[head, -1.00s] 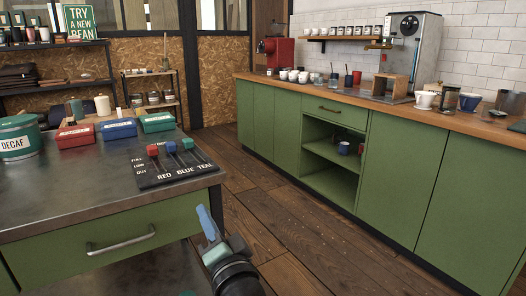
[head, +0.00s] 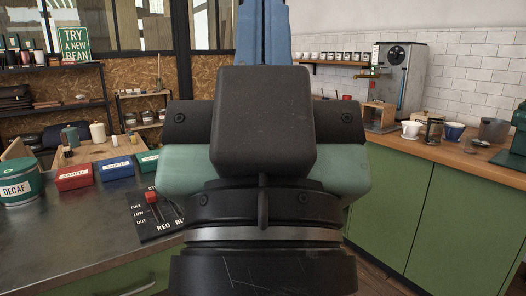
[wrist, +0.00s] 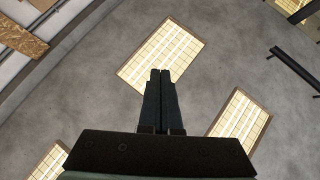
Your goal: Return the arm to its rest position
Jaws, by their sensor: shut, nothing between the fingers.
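My gripper (head: 264,40) rises large in the middle of the head view, pointing up, close to the camera. Its blue fingers are together at the top edge of the picture, and their tips may be cut off there. In the wrist view my gripper (wrist: 160,75) points toward the ceiling, its two dark fingers side by side with nothing between them. It touches nothing in view. The gripper and wrist hide the middle of the room and part of the lever panel (head: 146,215) in the head view.
A metal-topped table stands at left with a DECAF tin (head: 17,190), a red box (head: 74,178), a blue box (head: 117,165) and a green box (head: 148,162). A green counter (head: 390,200) with cups and a coffee machine (head: 398,80) runs along the right. The wrist view shows ceiling lights (wrist: 160,55).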

